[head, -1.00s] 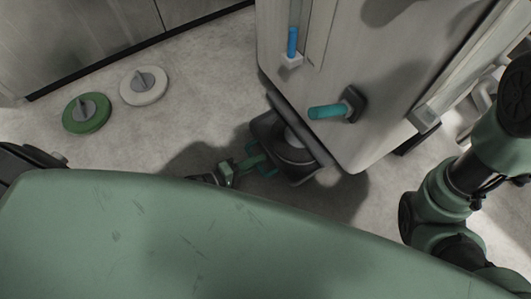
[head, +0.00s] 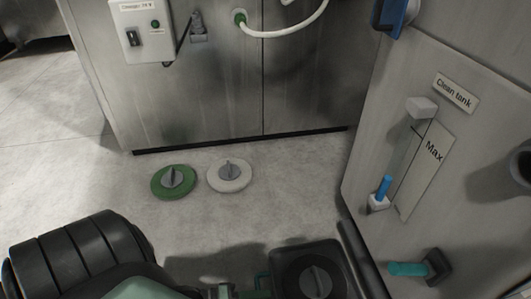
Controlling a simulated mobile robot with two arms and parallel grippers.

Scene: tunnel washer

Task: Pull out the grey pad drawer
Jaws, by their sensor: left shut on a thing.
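The dark grey pad drawer (head: 300,246) is at the bottom of the head view, extending out from low under the clean tank machine. A round dark pad with a grey knob (head: 316,280) lies in it. The drawer's teal handle (head: 262,284) is on its left side. My left gripper (head: 236,292) is at this handle and shut on it, with its lower part cut off by the frame edge. My right gripper is out of view.
A green disc (head: 174,181) and a white disc (head: 229,175) lie on the floor.

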